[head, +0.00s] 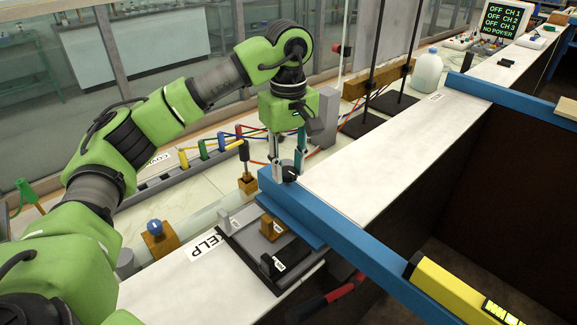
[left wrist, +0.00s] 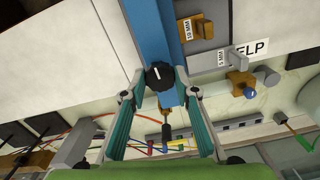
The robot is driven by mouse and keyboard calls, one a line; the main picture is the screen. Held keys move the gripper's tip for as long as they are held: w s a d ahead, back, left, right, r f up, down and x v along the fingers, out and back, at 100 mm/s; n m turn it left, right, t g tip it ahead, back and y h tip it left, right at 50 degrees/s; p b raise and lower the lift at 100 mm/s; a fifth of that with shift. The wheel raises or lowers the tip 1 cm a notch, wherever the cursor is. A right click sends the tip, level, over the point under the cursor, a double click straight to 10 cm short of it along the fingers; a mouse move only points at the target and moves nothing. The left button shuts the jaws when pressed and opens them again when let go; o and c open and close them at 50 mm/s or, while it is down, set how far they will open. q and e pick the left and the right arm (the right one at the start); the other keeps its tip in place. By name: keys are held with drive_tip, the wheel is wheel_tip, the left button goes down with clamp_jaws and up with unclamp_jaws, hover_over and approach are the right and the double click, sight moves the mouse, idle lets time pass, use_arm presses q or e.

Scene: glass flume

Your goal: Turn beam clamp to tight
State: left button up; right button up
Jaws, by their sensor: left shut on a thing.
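The beam clamp is a black round knob (left wrist: 158,76) with a white pointer line, on top of the blue beam (left wrist: 156,30) near its end. In the left wrist view the line points nearly straight along the beam. In the head view the knob (head: 289,174) shows small and partly hidden at the end of the blue beam (head: 340,232). My left gripper (head: 288,168) points down over it, also seen in the left wrist view (left wrist: 159,94), with one finger on each side, shut on the knob. My right gripper is in neither view.
Beside the beam end lie a grey tray with labelled blocks (head: 272,228) and a blue knob on a wooden block (head: 154,228). Coloured tubes with wires (head: 205,148) stand behind. The white worktop (head: 400,150) is mostly clear.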

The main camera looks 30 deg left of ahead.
sight(288, 170)
use_arm(q)
drive_tip(key=shift+r+m, duration=0.15)
drive_tip(key=shift+m, duration=0.25)
drive_tip(key=shift+w, duration=0.1)
drive_tip(key=o, duration=1.1)
wheel_tip(288, 170, up, 12)
idle(0.6)
